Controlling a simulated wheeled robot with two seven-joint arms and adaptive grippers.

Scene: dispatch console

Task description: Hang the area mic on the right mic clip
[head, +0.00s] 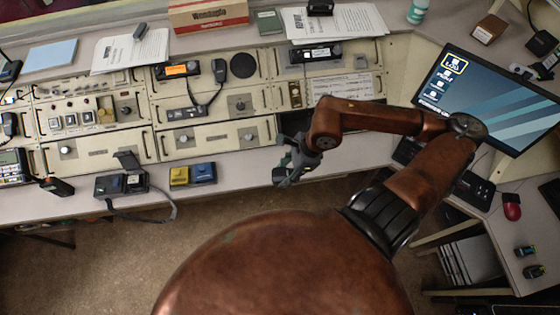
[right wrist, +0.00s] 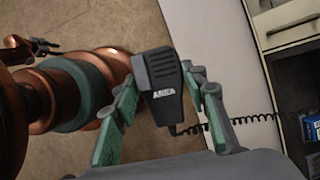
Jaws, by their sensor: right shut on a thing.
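The area mic (right wrist: 163,78) is a black hand mic with white "AREA" lettering in the right wrist view. My right gripper (right wrist: 160,100) is shut on it, with a green-padded finger on each side. A black coiled cord (right wrist: 255,117) runs from the mic's lower end to the right. In the head view my right gripper (head: 290,167) is over the console's front ledge, and the mic is hard to make out there. I cannot pick out the right mic clip for certain. A copper part with dark ends at the upper left of the wrist view may be my left gripper.
The console's panels (head: 208,141) stand behind the ledge. Another corded black mic (head: 219,70) is by an orange-lit radio (head: 177,69). A second radio (head: 316,52) is farther right. Yellow (head: 179,176) and blue (head: 203,173) boxes sit on the ledge. A monitor (head: 490,95) stands at right.

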